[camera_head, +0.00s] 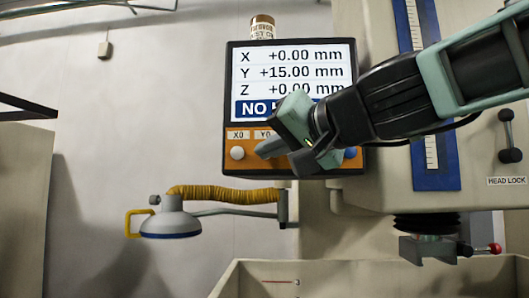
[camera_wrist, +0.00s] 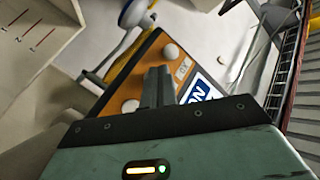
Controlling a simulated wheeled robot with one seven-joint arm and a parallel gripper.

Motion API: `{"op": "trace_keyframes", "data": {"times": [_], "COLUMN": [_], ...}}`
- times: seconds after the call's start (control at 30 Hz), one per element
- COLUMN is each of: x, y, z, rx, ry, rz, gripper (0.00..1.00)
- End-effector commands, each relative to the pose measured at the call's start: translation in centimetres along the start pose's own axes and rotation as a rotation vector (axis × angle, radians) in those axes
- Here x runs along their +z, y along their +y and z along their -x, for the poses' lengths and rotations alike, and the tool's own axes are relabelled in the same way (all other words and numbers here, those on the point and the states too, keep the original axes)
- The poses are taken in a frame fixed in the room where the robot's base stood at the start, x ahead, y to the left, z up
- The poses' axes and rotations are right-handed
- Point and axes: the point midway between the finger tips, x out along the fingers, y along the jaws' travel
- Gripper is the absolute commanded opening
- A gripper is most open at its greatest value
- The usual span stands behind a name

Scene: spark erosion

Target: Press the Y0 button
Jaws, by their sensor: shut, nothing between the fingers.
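The display unit (camera_head: 229,100) reads X +0.00, Y +15.00 and Z +0.00 mm, above an orange button strip (camera_head: 236,168). The Y0 label (camera_head: 262,134) shows just above my fingertips. The Y0 button itself is hidden behind my fingers in the head view. My gripper (camera_head: 262,150) is shut and empty, its tips in front of the Y0 place; I cannot tell if they touch. The white X0 button (camera_head: 237,153) is left of them. In the wrist view my shut fingers (camera_wrist: 157,72) overlap the strip between the X0 button (camera_wrist: 171,52) and another white button (camera_wrist: 130,107).
A blue button (camera_head: 350,152) shows at the strip's right end. A lamp (camera_head: 171,218) on a yellow hose hangs below the display. A machine head with a HEAD LOCK lever (camera_head: 510,137) stands at right. An open tank (camera_head: 330,272) lies below.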

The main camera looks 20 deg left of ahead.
Motion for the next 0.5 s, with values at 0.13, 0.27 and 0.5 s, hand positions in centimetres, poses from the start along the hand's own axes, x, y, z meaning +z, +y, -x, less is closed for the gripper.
{"op": "trace_keyframes", "data": {"times": [0.13,0.27,0.5], "x": [-0.26,-0.37,-0.40], "y": [0.30,0.34,0.38], "z": [-0.39,-0.49,-0.47], "rx": [0.000,0.000,0.001], "ry": [0.000,0.000,0.002], "rz": [0.000,0.000,0.000], "gripper": [0.00,0.00,0.00]}}
